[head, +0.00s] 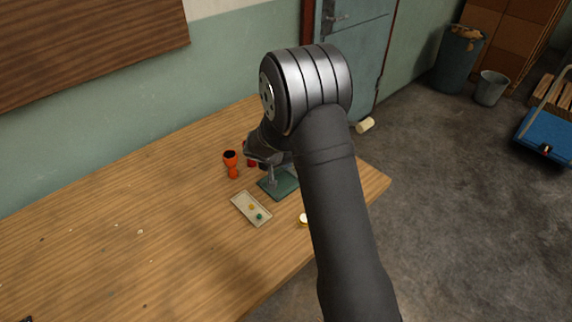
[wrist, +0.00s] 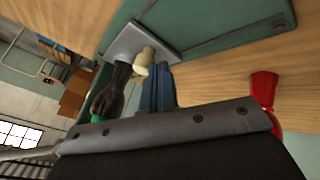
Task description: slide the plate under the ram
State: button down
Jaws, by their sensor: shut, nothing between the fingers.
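A pale rectangular plate (head: 241,204) lies on the wooden table in the head view, with a small yellow and a small green piece on it. Just behind it is a dark green base (head: 284,189) with a grey upright (head: 270,174). My arm covers much of this area, so I cannot make out the ram. My gripper (wrist: 170,128) fills the lower wrist view as a dark bar, shut and empty. In the head view it is largely hidden behind my arm, near the upright; contact cannot be told. A green slab (wrist: 230,25) shows at the top of the wrist view.
An orange goblet drum (head: 231,165) stands left of the upright. A cream piece (head: 303,220) is near the table's front edge, partly behind my arm. A red goblet shape (wrist: 264,92) shows beside my gripper. The table's left side (head: 110,250) is mostly clear.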

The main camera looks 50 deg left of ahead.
jog(key=s, duration=0.1)
jog(key=s+a, duration=0.1)
jog(key=s, duration=0.1)
jog(key=shift+s+a, duration=0.1)
jog(key=shift+a, duration=0.2)
jog(key=v, duration=1)
jog(key=shift+s, duration=0.1)
jog(key=shift+r, duration=0.1)
notch_tip(320, 180, up, 6)
jog(key=shift+f, duration=0.1)
notch_tip(320, 180, down, 8)
jog(key=w, duration=0.1)
jog(key=shift+r, duration=0.25)
